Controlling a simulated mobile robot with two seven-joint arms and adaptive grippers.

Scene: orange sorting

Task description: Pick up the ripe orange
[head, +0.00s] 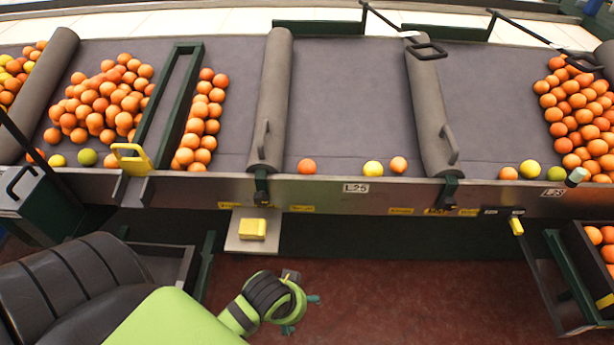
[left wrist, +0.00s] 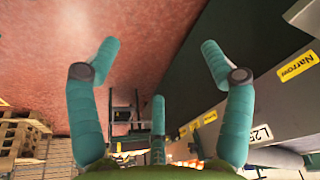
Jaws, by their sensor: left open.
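Several loose fruits lie along the front edge of the sorting table (head: 340,100). In the middle section are an orange fruit (head: 307,166) at left, a yellow one (head: 373,168) and another orange one (head: 398,164). My left gripper (head: 301,314) is in front of and below the table, over the floor, apart from all fruit. In the left wrist view its teal fingers (left wrist: 158,62) are spread and empty.
Heaps of oranges (head: 105,95) fill the left section and the far right (head: 580,115). Grey rollers (head: 272,100) divide the table. A metal front rail (head: 330,192) edges it. A small shelf with a yellow box (head: 252,229) juts out below. A crate of oranges (head: 578,260) stands at right.

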